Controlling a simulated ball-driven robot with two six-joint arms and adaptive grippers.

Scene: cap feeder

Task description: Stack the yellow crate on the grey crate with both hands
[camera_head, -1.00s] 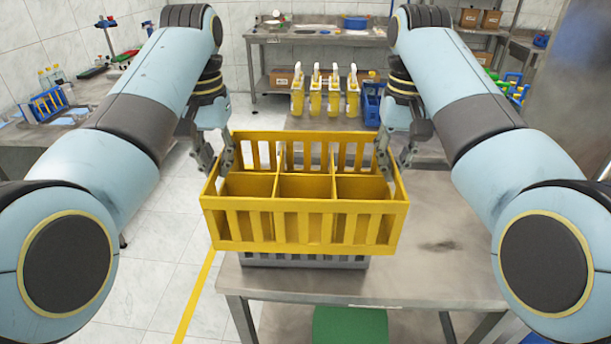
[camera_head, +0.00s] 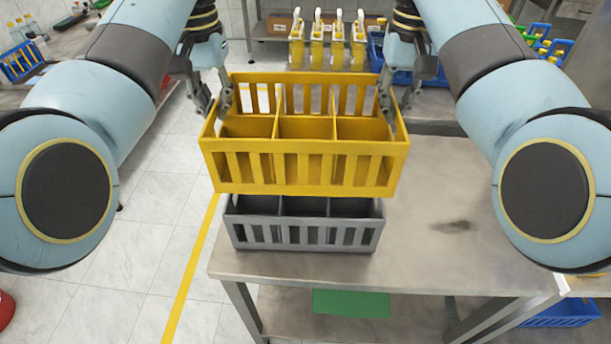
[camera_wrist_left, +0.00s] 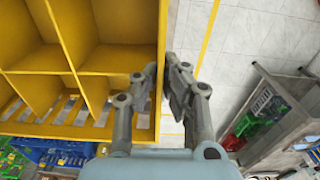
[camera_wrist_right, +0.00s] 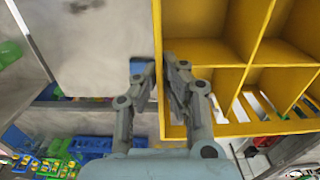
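The gap between the crates is hard to judge.
The steel table (camera_head: 450,240) is bare to the right of the grey crate. Several yellow dispensers (camera_head: 328,45) and a blue crate (camera_head: 400,60) stand behind. A green panel (camera_head: 350,303) and a blue crate (camera_head: 565,313) are below the table top.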

